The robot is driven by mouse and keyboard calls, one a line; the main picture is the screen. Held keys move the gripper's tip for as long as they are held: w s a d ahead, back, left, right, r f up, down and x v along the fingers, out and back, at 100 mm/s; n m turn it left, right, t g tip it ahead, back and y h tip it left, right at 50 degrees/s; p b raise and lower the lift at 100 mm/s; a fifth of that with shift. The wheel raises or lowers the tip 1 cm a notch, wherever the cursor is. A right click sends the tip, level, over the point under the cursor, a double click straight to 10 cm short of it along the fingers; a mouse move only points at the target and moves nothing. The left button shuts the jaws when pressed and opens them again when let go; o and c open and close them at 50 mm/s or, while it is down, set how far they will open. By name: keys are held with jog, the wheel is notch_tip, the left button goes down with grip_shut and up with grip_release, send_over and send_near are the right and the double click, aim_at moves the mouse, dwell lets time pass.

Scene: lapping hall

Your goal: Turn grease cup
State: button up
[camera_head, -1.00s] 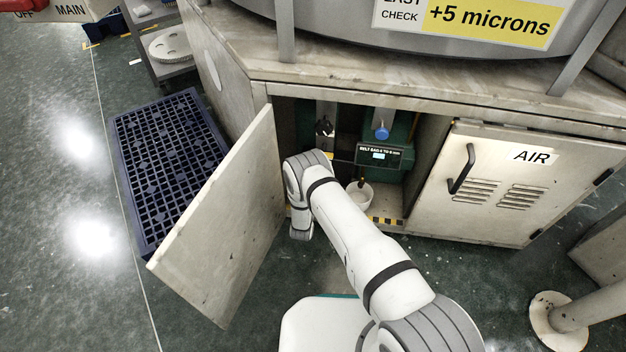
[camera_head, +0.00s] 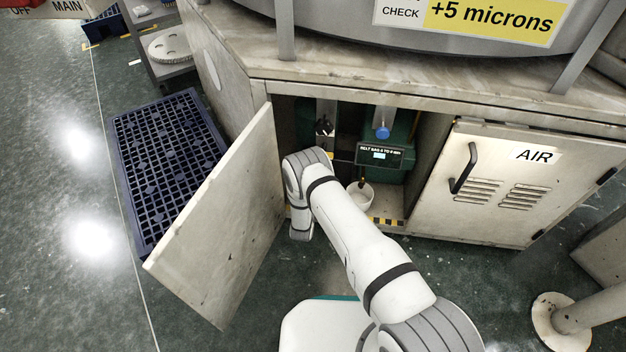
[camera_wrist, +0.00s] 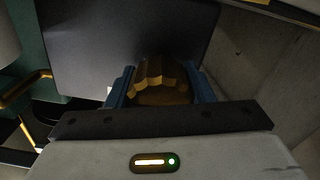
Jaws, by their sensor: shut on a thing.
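The grease cup (camera_wrist: 160,82) shows in the wrist view as a brass-coloured, ridged round cap. My gripper (camera_wrist: 160,90) is shut on it, with one blue finger against each side. The cup's lower part is hidden behind the gripper body. In the head view my arm reaches into the open cabinet, and its wrist hides the gripper and the cup.
The cabinet door (camera_head: 225,215) stands open at the left of my arm. Inside are a blue knob (camera_head: 382,133), a small display (camera_head: 379,155) and a white pot (camera_head: 360,195). The AIR door (camera_head: 520,185) is closed at the right. A dark blue pallet (camera_head: 165,165) lies left.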

jog(key=shift+w+r, duration=0.15)
jog(key=o, duration=1)
jog(key=shift+c, duration=0.2)
jog(key=shift+s, duration=0.2)
jog(key=s+p, duration=0.1)
jog(key=s, duration=0.1)
jog(key=s+p, duration=0.1)
jog(key=s, duration=0.1)
jog(key=s+a, duration=0.1)
jog(key=s, duration=0.2)
jog(key=shift+p, duration=0.4)
jog(key=shift+s, duration=0.25)
